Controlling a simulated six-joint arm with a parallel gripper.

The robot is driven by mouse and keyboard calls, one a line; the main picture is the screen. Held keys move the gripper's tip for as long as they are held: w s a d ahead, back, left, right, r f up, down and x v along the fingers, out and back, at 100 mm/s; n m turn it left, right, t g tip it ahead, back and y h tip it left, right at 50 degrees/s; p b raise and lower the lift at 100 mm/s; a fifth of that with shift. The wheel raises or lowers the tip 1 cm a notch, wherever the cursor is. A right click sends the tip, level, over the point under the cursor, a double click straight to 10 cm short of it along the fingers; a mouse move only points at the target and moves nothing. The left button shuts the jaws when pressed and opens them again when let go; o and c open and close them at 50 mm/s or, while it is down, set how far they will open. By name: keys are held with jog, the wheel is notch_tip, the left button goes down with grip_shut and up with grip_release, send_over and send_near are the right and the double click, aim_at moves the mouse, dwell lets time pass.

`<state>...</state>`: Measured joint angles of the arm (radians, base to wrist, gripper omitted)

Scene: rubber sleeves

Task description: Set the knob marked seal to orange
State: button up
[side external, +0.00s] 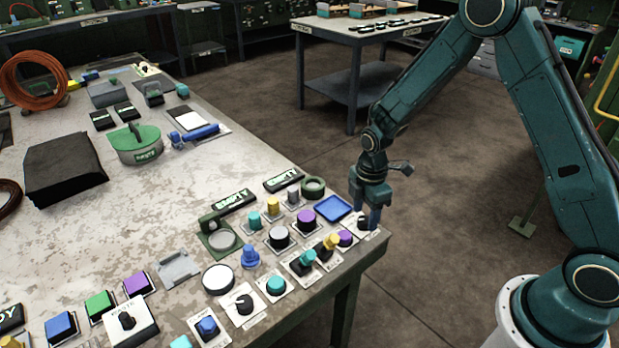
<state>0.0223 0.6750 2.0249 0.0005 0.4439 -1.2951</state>
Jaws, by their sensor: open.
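My gripper (368,216) is open and points down at the right corner of the workbench. Its fingers are low over a small dark knob (364,222) on a white plate, which they partly hide. I cannot tell whether the fingers touch it. Another black knob (243,303) sits on a white plate near the front edge, and a third black knob (127,320) is on a white box further left. The markings are too small to read, so I cannot tell which knob says seal, and no orange mark is clear.
Several coloured buttons crowd the front edge. A green-lidded container (138,143) and black block (64,168) stand further back. The floor right of the bench is clear.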

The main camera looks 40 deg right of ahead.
jog(key=shift+f, duration=0.9)
jog(key=shift+c, duration=0.2)
jog(key=c, duration=0.9)
jog(key=shift+c, duration=0.2)
